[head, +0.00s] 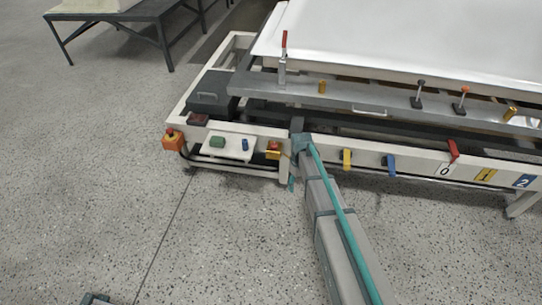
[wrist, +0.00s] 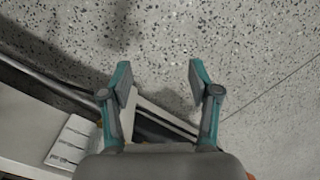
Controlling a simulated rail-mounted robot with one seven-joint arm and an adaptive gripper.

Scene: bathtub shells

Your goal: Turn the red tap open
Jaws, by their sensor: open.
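The red tap (head: 453,149) is a red lever on the front rail at the right of the head view, above a white "0" label (head: 445,170). A yellow tap (head: 347,158) and a blue tap (head: 390,164) sit on the same rail to its left. The red tap does not show in the wrist view. My gripper (wrist: 158,77) is open and empty in the wrist view, over the floor and a light frame corner. In the head view my arm's end is near the rail's left part, well left of the red tap; the fingers are mostly hidden there.
A control panel (head: 226,148) with green and blue parts is left of my arm, with an orange-red button box (head: 173,140) at its end. A red-handled clamp (head: 283,58) stands behind. Yellow "1" (head: 485,175) and blue "2" (head: 524,181) labels are far right.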

